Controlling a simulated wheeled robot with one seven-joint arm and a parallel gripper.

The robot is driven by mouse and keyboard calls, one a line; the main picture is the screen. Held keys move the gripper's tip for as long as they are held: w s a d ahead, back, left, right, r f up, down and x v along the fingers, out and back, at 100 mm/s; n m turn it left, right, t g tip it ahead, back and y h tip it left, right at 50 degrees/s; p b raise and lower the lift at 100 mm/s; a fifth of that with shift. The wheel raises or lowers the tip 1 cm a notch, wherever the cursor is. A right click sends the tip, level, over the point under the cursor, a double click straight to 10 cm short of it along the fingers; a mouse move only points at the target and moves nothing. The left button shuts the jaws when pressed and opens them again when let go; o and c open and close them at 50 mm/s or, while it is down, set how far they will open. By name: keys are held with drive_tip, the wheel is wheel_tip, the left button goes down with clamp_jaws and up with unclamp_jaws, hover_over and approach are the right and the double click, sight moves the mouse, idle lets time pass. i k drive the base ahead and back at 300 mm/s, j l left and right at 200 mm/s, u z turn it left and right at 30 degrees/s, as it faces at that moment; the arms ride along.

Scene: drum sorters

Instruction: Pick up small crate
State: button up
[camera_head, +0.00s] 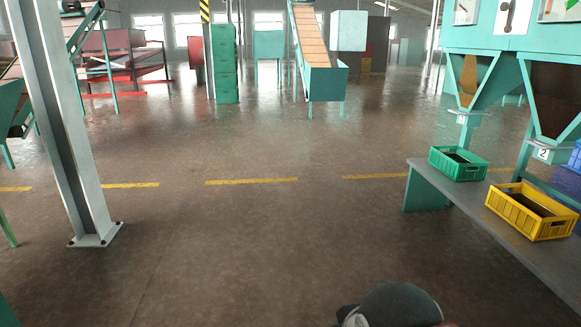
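A green crate (458,163) stands upright on the grey bench at the right, under a hopper. A larger-looking yellow crate (533,211) stands nearer on the same bench, to the right of the green one. Part of a blue crate (574,157) shows at the right edge, cut off by the frame. The insides of the green and yellow crates look dark; I cannot tell what is in them. My gripper is not in view; only a rounded dark part, likely of my arm, shows at the bottom edge.
The grey bench (478,208) runs along the right side, below teal hoppers (483,78). A steel column (62,120) stands at the left. A conveyor (321,55) and green cabinet (223,63) stand at the back. The middle floor, with yellow dashes, is clear.

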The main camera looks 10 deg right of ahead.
sight(459, 165)
drive_tip(key=i+l+z, duration=0.15)
drive_tip(key=i+z, duration=0.15)
drive_tip(key=i, duration=0.3)
drive_tip(key=i+z, duration=0.25)
drive_tip(key=i, duration=0.35)
drive_tip(key=i+j+z, duration=0.1)
drive_tip(key=i+z, duration=0.2)
drive_tip(key=i, duration=0.3)
drive_tip(key=i+j+z, duration=0.3)
drive_tip(key=i, duration=0.25)
drive_tip(key=i+j+z, duration=0.2)
drive_tip(key=i+z, duration=0.3)
drive_tip(key=i, duration=0.2)
drive_tip(key=i+j+z, duration=0.95)
drive_tip(key=i+j, duration=0.2)
